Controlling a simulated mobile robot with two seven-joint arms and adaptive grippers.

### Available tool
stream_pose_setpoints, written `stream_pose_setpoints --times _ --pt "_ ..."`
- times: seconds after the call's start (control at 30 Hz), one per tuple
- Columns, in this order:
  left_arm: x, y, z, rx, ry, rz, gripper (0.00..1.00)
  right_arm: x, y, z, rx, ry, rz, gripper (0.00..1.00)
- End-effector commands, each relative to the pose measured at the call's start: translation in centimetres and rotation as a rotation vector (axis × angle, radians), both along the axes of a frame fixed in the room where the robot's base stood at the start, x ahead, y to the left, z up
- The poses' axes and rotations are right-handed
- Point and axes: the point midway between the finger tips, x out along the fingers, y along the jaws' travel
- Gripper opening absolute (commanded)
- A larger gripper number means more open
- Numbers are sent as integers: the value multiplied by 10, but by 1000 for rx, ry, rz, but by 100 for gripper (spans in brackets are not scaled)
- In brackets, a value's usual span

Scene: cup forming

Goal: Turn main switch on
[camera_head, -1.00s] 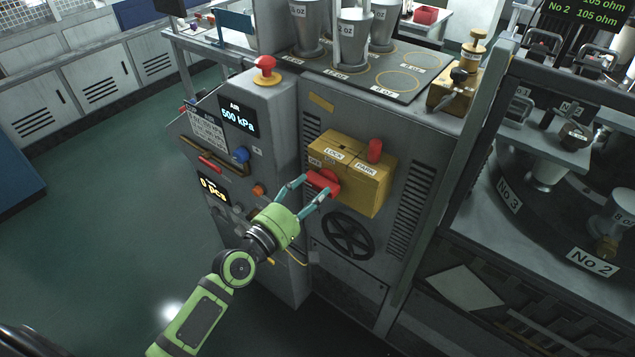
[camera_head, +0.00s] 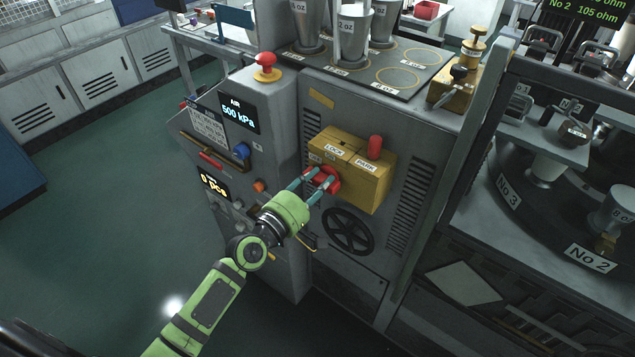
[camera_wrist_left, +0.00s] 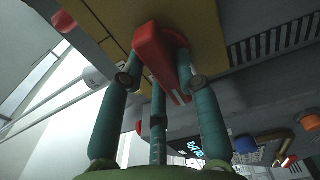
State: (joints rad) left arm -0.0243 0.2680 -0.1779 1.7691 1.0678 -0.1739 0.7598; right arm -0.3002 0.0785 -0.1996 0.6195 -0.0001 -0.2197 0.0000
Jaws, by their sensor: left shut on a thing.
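The main switch is a red rotary knob (camera_head: 324,180) on the front of a yellow box (camera_head: 362,188) with LOCK and PARK labels. The box is fixed to the grey machine cabinet. My left gripper (camera_head: 317,183) is shut on the red knob, with its teal fingers on either side of it. The left wrist view shows the red knob (camera_wrist_left: 158,55) between the fingertips, its handle bar with a pale mark slanting down to the right. The fingers hide part of the knob and any marking around it. My right gripper is not in view.
A red peg (camera_head: 375,147) stands on top of the yellow box. A black handwheel (camera_head: 348,231) sits just below it. A blue knob (camera_head: 241,152), an orange button (camera_head: 259,186) and a red emergency button (camera_head: 266,66) are to the left. Open floor lies at the left.

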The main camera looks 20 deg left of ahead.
Motion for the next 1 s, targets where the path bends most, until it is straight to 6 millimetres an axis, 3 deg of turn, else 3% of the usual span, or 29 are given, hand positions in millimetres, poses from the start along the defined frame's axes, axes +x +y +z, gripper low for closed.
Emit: stream_pose_setpoints --times 0.37,1.0 --pt "0 -1 0 188 -68 -1 0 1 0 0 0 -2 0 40" --pt "-1 -4 -1 756 -274 0 0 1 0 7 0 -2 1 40"
